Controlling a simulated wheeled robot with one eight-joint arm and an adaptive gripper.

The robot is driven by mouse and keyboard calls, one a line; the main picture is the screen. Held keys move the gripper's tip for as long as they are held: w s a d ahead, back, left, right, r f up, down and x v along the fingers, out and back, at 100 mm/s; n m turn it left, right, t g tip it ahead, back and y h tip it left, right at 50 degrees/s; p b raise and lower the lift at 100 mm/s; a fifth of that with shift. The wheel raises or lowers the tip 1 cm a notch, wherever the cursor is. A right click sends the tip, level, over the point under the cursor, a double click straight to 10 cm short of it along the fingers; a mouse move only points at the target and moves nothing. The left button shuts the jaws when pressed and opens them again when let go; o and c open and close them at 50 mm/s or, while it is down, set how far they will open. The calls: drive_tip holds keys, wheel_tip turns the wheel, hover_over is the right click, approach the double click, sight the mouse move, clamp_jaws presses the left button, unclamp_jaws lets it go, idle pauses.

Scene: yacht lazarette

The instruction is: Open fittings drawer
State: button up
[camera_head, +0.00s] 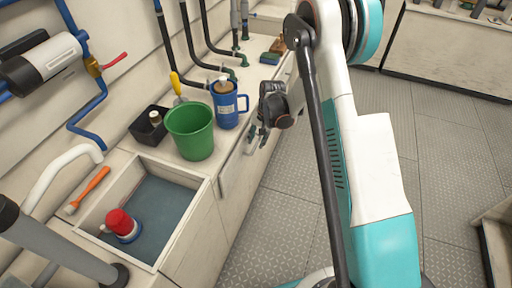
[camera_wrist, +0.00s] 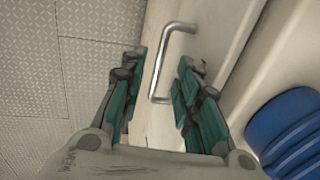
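A metal bar handle (camera_wrist: 170,42) stands out from a pale drawer front (camera_wrist: 218,40) in the wrist view. My gripper (camera_wrist: 162,60) is open, with one green-padded finger on each side of the handle. The handle runs between the fingertips, and I see a gap on both sides of it. In the head view my gripper (camera_head: 257,134) is at the front of the counter, beside a pale drawer front (camera_head: 232,172). The handle itself is hard to make out there, behind the gripper. The drawer looks closed.
A blue mug (camera_head: 227,106) and green bucket (camera_head: 190,132) stand on the counter near the gripper. A sink (camera_head: 160,200) holds a red-topped item (camera_head: 120,223). A black bin (camera_head: 149,130) sits behind. The tread-plate floor (camera_head: 285,210) beside the counter is clear.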

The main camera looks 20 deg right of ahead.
sight(255, 147)
drive_tip(key=shift+w+a+f+b, duration=0.2)
drive_tip(key=shift+f+b, duration=0.1)
drive_tip(key=shift+f, duration=0.75)
drive_tip(key=shift+w+a+f+b, duration=0.15)
drive_tip(key=shift+f+b, duration=0.15)
drive_tip(key=shift+f, duration=0.7)
drive_tip(key=shift+s, duration=0.15)
clamp_jaws()
